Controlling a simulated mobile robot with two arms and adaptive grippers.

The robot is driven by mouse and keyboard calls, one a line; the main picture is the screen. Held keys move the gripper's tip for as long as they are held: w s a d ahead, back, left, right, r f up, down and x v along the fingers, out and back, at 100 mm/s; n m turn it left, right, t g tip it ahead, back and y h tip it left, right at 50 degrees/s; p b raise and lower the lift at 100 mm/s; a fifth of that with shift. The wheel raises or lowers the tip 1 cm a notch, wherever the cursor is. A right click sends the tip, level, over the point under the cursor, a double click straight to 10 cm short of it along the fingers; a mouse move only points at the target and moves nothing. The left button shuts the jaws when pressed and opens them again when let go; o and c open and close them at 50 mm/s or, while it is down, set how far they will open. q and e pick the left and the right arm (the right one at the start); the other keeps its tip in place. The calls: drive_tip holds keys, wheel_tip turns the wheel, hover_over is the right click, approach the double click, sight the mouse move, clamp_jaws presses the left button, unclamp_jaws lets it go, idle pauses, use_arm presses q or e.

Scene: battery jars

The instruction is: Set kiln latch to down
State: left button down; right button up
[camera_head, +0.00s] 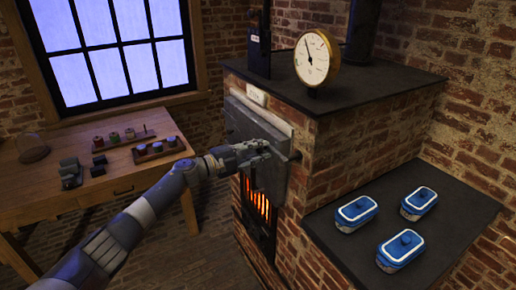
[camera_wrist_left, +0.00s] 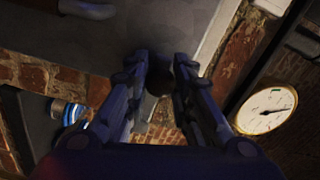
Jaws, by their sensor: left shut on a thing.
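The brick kiln (camera_head: 335,150) has a grey metal door (camera_head: 245,118) on its front, with an orange glow behind bars (camera_head: 258,200) below it. My left gripper (camera_head: 265,150) is at the door's right part, in front of its face. In the left wrist view my left gripper (camera_wrist_left: 160,72) has its fingers on either side of a dark rounded knob (camera_wrist_left: 159,82), which looks like the latch handle. The fingers are shut on it. The gripper hides most of the latch in the head view, so I cannot tell its position. My right gripper is not in view.
A round gauge (camera_head: 316,58) and a black upright box (camera_head: 258,42) stand on the kiln top. Three blue lidded dishes with white rims (camera_head: 401,249) sit on the dark side ledge (camera_head: 455,225). A wooden table (camera_head: 110,182) with small items stands left, under the window.

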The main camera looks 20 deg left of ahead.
use_arm(q)
drive_tip(key=shift+r, duration=0.25)
drive_tip(key=c, duration=1.3)
unclamp_jaws()
drive_tip(key=shift+c, duration=0.2)
drive_tip(key=shift+w+d+f, duration=0.1)
drive_tip(key=shift+w+f, duration=0.1)
drive_tip(key=shift+f, duration=0.15)
drive_tip(key=v, duration=1.2)
